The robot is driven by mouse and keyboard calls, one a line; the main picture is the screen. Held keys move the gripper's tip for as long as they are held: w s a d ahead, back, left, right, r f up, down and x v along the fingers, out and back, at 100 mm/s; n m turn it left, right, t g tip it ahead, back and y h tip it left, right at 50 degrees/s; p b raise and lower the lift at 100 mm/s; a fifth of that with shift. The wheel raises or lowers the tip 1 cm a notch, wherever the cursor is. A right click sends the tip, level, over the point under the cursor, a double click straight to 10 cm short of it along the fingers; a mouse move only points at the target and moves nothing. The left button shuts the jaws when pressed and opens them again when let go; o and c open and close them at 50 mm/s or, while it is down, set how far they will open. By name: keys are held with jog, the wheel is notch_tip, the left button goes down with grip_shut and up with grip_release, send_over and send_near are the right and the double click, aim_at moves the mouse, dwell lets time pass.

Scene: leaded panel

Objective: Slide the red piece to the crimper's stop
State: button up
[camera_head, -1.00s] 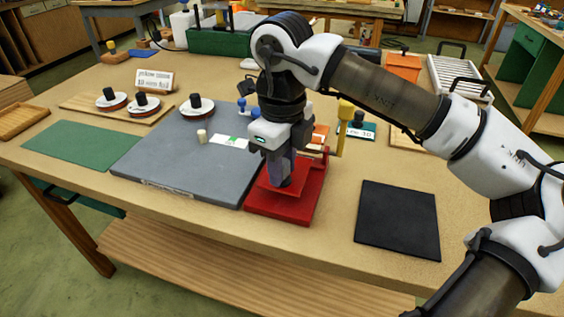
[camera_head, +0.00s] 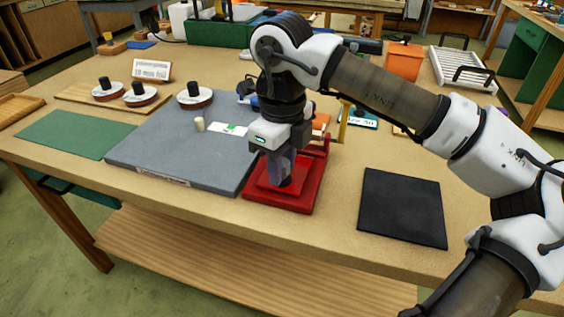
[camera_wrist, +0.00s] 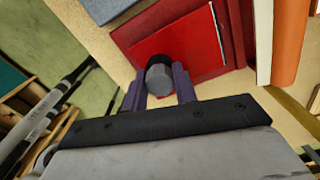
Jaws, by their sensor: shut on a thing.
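The red crimper (camera_head: 300,203) sits on the table just right of the grey slab, with an upright frame at its back. The red piece (camera_wrist: 180,45) is a flat, bright red square lying on the crimper's darker red bed (camera_wrist: 128,32). A grey round knob (camera_wrist: 159,77) stands at the piece's near edge. My gripper (camera_wrist: 159,88) is shut on this knob, with one purple finger on each side. In the head view my gripper (camera_head: 281,172) points down over the crimper and hides part of the piece. I cannot tell whether the piece touches the stop.
The grey slab (camera_head: 165,158) lies left of the crimper, with a small pale cylinder (camera_head: 199,124) on it. A black mat (camera_head: 402,207) lies to the right. A green mat (camera_head: 68,134) is at far left. An orange bin (camera_head: 403,62) stands behind.

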jog(key=shift+f+b, duration=0.3)
jog(key=shift+w+d, duration=0.25)
jog(key=shift+w, duration=0.5)
dwell(0.7)
jog(key=o, duration=1)
jog(key=shift+r, duration=0.15)
